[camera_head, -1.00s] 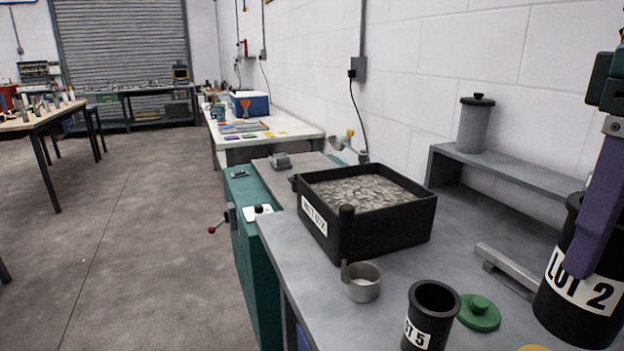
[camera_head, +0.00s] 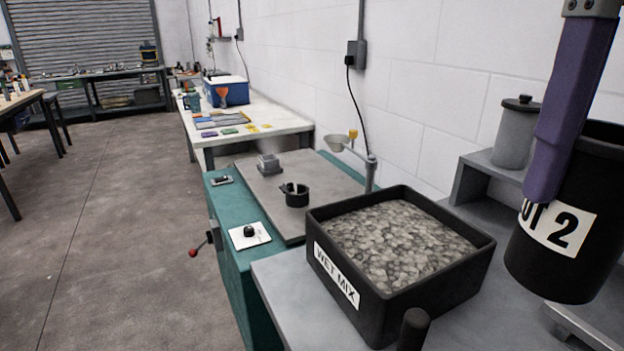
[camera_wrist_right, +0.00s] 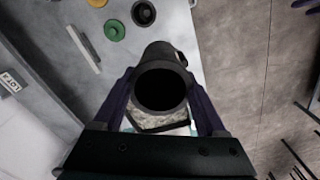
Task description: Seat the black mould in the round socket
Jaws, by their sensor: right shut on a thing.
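The black mould (camera_head: 572,262), an open-topped cylinder with a "LOT 2" label, is held roughly upright at the right of the head view. My right gripper (camera_wrist_right: 160,98) is shut on it, with one purple finger showing across its front. In the right wrist view I look down into the mould's dark mouth (camera_wrist_right: 161,88) between both fingers. A small black round holder (camera_head: 296,197), apparently the socket, stands on the grey top of the teal bench. The mould is apart from it, well to its right in the picture. My left gripper is not in view.
A black "WET MIX" tray (camera_head: 340,278) full of grey mix stands between mould and holder. A lidded grey canister (camera_head: 517,132) stands on a shelf by the wall. A funnel on a stand (camera_head: 370,165) rises behind the holder. A switch plate (camera_head: 248,234) lies in front.

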